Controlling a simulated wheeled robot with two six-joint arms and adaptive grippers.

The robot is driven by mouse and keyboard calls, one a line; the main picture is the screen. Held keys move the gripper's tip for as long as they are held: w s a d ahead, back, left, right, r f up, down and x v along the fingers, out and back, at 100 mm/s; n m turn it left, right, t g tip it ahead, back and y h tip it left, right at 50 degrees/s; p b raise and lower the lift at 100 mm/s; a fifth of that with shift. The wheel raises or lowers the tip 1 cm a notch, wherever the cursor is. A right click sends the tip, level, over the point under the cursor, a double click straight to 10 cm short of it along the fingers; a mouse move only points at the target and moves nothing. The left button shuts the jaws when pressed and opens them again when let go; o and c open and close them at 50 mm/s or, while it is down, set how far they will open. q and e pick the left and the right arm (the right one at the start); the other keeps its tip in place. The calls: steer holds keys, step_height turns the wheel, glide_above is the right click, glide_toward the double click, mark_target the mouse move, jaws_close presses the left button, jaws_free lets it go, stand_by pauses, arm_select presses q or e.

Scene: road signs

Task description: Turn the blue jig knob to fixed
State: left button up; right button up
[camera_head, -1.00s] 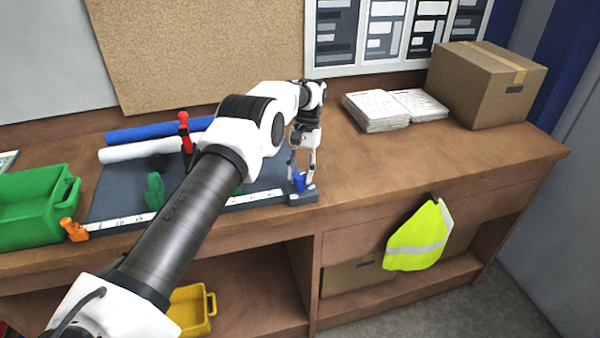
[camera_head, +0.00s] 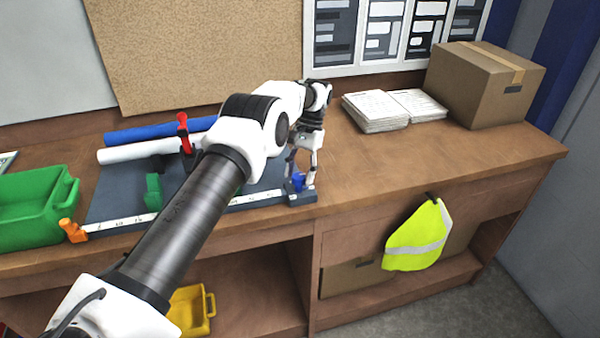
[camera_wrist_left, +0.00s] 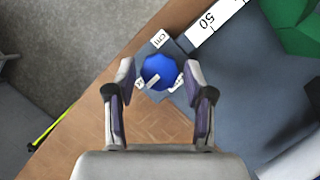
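The blue jig knob (camera_wrist_left: 158,70) sits on a dark base plate (camera_head: 303,199) at the right end of the ruler strip (camera_head: 255,197). In the left wrist view a white mark on the knob points to the lower left, towards a small white label (camera_wrist_left: 139,84) whose text I cannot read. My left gripper (camera_head: 301,183) points down over the knob in the head view. In the left wrist view its fingers (camera_wrist_left: 159,72) stand apart on both sides of the knob, with visible gaps. My right gripper is not in view.
A red clamp (camera_head: 184,133), a green block (camera_head: 153,192) and blue and white rolls lie left of the knob on the bench. A green bin (camera_head: 35,210) and an orange stop (camera_head: 72,230) are further left. The bench right of the knob is clear up to papers and a box.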

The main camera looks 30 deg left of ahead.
mark_target(300, 174)
arm_select(q)
step_height(300, 174, up, 10)
stand_by(0.6)
stand_by(0.4)
